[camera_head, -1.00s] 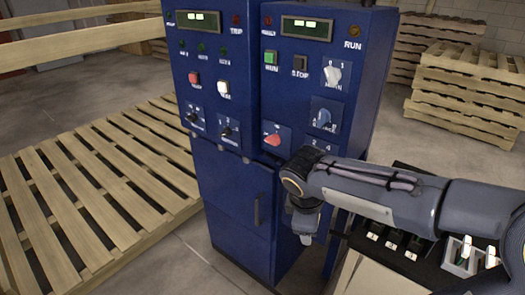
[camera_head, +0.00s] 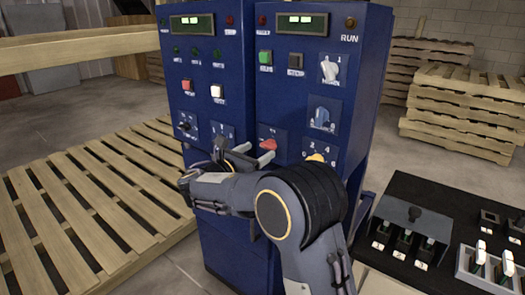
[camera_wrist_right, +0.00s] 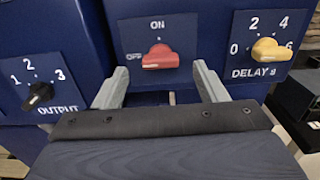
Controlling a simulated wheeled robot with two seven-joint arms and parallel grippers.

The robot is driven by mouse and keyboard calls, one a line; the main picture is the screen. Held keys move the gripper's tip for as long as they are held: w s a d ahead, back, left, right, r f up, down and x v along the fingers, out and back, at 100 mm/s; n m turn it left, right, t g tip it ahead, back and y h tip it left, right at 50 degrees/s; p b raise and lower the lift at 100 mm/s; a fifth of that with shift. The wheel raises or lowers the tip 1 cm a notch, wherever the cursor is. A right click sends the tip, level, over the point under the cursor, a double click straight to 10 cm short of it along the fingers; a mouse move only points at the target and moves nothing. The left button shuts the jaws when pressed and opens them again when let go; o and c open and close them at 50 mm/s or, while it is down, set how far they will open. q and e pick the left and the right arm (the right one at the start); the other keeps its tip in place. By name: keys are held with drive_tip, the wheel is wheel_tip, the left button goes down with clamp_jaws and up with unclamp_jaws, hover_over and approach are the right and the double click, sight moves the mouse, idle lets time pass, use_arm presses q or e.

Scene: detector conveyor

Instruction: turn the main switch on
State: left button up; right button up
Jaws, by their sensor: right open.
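A red rotary switch (camera_wrist_right: 160,57) with ON above and OFF at its left sits on a blue panel in the right wrist view. Its handle lies level, along the OFF side. In the head view the red switch (camera_head: 268,144) is on the right cabinet. My right gripper (camera_head: 245,150) is in front of it, its arm crossing the cabinet fronts. In the wrist view the right gripper (camera_wrist_right: 161,85) is open, its two fingers spread to either side just below the switch, with nothing between them. My left gripper is out of view.
A yellow DELAY knob (camera_wrist_right: 268,50) is to the right of the switch and a black OUTPUT knob (camera_wrist_right: 38,95) to the left. White (camera_head: 329,69) and blue (camera_head: 322,114) knobs are above. A black control desk (camera_head: 425,195) stands at right, a pallet (camera_head: 85,205) at left.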

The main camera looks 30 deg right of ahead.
sight(266, 147)
drive_tip(key=shift+x, duration=1.7)
drive_tip(key=shift+c, duration=0.3)
drive_tip(key=c, duration=0.9)
